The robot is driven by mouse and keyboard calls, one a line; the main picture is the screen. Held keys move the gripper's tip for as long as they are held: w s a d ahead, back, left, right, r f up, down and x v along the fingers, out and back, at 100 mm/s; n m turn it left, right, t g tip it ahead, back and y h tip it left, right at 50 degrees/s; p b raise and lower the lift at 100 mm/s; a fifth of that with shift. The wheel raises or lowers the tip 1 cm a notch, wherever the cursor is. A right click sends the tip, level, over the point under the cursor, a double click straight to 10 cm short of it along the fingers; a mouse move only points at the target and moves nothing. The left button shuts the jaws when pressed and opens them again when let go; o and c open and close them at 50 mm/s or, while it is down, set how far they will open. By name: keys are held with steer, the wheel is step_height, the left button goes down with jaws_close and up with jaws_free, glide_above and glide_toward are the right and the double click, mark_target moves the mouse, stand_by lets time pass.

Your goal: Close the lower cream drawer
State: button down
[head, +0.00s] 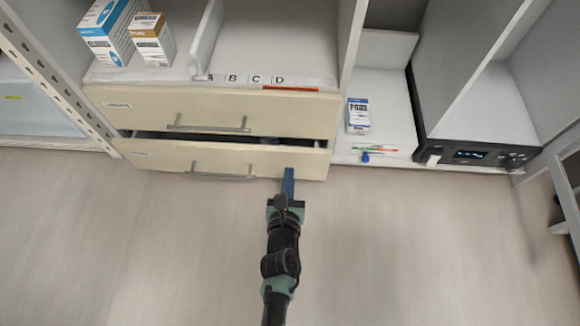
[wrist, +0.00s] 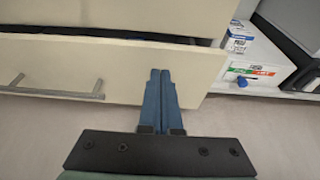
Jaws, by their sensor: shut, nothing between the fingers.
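The lower cream drawer (head: 160,153) stands slightly open beneath the closed-looking upper cream drawer (head: 270,108). A dark gap shows along its top edge. Its grey bar handle (head: 221,177) is at the middle of its front. My gripper (head: 288,172) is shut and empty, with its blue fingers at the right part of the lower drawer's front, right of the handle. In the wrist view the shut fingertips (wrist: 160,72) overlap the drawer front (wrist: 120,70) just below the gap. I cannot tell for sure whether they touch it.
Medicine boxes (head: 110,35) stand on the shelf above the drawers. A small white-blue box (head: 358,115) stands on the white unit to the right, beside a dark device with a display (head: 470,155). The floor (head: 150,240) in front is clear.

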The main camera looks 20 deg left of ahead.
mark_target(291, 149)
steer(key=shift+w+a, duration=0.2)
steer(key=shift+w, duration=0.65)
steer(key=shift+w+a, duration=0.2)
steer(key=shift+w, duration=0.6)
steer(key=shift+r, duration=0.1)
steer(key=w, duration=0.3)
steer(key=shift+w+a+b, duration=0.3)
steer(key=shift+w+a, duration=0.05)
steer(key=shift+w, duration=0.05)
steer(key=shift+w+a+r, duration=0.15)
steer(key=shift+w+a, duration=0.05)
steer(key=shift+w, duration=0.35)
steer(key=shift+s, duration=0.1)
